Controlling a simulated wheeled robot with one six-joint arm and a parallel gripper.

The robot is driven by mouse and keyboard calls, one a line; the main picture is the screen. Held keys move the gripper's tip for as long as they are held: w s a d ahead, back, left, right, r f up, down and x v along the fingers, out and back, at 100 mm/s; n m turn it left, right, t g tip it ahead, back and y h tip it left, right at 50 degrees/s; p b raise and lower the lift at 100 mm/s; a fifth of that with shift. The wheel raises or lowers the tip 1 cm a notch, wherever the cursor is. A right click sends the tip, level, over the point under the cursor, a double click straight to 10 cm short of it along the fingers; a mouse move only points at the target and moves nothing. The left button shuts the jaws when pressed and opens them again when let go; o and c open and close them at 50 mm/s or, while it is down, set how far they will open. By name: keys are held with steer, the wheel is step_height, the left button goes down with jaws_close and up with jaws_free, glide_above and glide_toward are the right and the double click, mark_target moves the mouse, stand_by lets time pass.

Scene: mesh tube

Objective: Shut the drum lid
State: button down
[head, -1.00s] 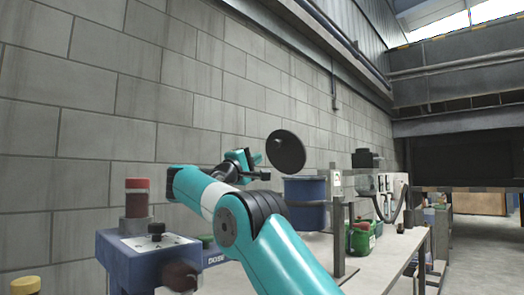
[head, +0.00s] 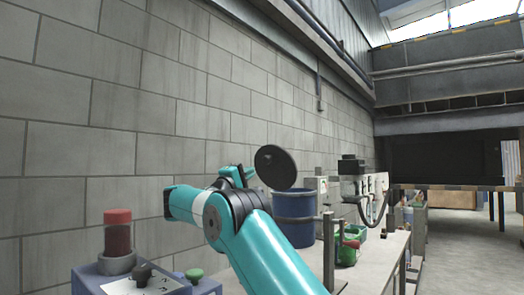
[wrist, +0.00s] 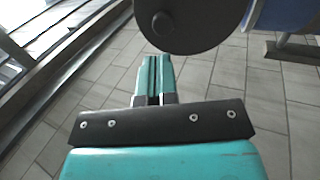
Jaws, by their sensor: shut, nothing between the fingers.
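The drum lid (head: 275,167) is a dark round disc. It stands steeply tilted up above the rim of the blue drum (head: 294,222), which is open, on the bench in the head view. In the wrist view the lid (wrist: 198,25) fills the top middle, with a round knob on its face, and part of the blue drum (wrist: 287,15) shows at the top right. My gripper (head: 243,177) is just left of the lid, partly hidden by my arm. In the wrist view its teal fingers (wrist: 154,62) are together and empty, with their tips by the lid's lower edge; contact is unclear.
A blue box with a red-topped cylinder (head: 118,232) and a green knob (head: 194,274) is at lower left. A green container (head: 348,245) and other equipment stand right of the drum on the bench (head: 378,262). A block wall runs behind.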

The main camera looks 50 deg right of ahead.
mark_target(267, 160)
steer(key=p+x, duration=0.2)
steer(key=p, duration=0.2)
steer(key=p+x, duration=0.3)
steer(key=p, duration=0.1)
steer(key=shift+a+r, duration=0.1)
steer(key=shift+r, duration=0.25)
steer(key=shift+d+r+p, duration=0.1)
steer(key=shift+d+p, duration=0.5)
steer(key=shift+p, duration=0.25)
steer(key=shift+w+d+r, duration=0.1)
steer(key=shift+w+d, duration=0.05)
steer(key=shift+d, duration=0.7)
steer(key=shift+d+r, duration=0.1)
